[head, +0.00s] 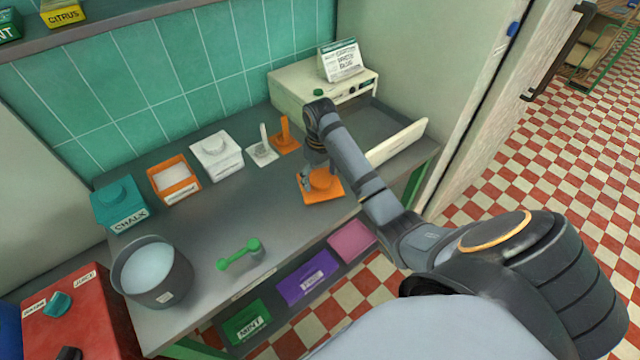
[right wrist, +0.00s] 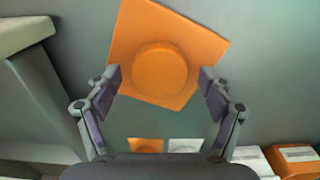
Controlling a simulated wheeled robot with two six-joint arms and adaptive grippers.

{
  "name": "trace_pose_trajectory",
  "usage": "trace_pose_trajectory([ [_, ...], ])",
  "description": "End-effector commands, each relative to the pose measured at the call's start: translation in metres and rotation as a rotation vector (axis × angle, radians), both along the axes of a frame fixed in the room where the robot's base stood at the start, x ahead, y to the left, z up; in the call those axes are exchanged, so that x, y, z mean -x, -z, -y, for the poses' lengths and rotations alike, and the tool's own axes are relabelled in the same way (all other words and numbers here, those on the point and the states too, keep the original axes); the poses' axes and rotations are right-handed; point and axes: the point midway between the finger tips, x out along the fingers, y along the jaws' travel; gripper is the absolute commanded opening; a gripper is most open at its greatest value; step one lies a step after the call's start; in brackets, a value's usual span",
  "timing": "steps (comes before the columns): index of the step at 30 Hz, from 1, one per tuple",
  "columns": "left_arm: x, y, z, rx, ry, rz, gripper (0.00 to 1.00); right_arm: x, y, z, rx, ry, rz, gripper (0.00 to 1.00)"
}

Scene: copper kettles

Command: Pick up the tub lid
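The orange square tub lid (head: 328,196) with a round knob lies on the grey counter, and it also shows in the right wrist view (right wrist: 140,40). My right gripper (head: 310,180) is above the lid. In the right wrist view its fingers (right wrist: 159,77) are open, one on each side of the round knob, with nothing clearly gripped. Whether they touch the knob cannot be told. An open orange tub (head: 173,187) with white contents stands further left on the counter. My left gripper is not in view.
A teal chalk tub (head: 118,205), a white lidded tub (head: 220,162), a grey pot (head: 160,286) and a green scoop (head: 238,254) stand or lie on the counter. White and orange upright pieces (head: 285,138) are behind the lid. A cream machine (head: 300,88) with an open drawer is at right.

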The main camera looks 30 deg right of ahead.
Motion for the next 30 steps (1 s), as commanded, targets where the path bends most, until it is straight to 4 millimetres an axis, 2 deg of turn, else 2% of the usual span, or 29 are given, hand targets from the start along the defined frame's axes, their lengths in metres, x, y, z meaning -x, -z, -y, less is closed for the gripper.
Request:
trace_pose_trajectory([
  [1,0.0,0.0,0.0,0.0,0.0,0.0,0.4,0.0,0.0,0.0,0.0,0.0,0.0,0.69],
  [9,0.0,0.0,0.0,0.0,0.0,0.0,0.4,0.0,0.0,0.0,0.0,0.0,0.0,0.32],
  [11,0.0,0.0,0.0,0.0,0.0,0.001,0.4,0.0,0.0,0.0,0.0,0.0,0.0,0.27],
  [20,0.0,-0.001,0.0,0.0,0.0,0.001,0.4,0.0,-0.005,0.0,0.001,0.0,0.0,0.27],
  [26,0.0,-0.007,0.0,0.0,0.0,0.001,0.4,-0.001,-0.033,0.001,0.002,0.001,0.004,0.27],
  [30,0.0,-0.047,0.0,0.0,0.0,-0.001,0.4,0.015,-0.063,-0.009,0.0,-0.001,-0.001,0.27],
])
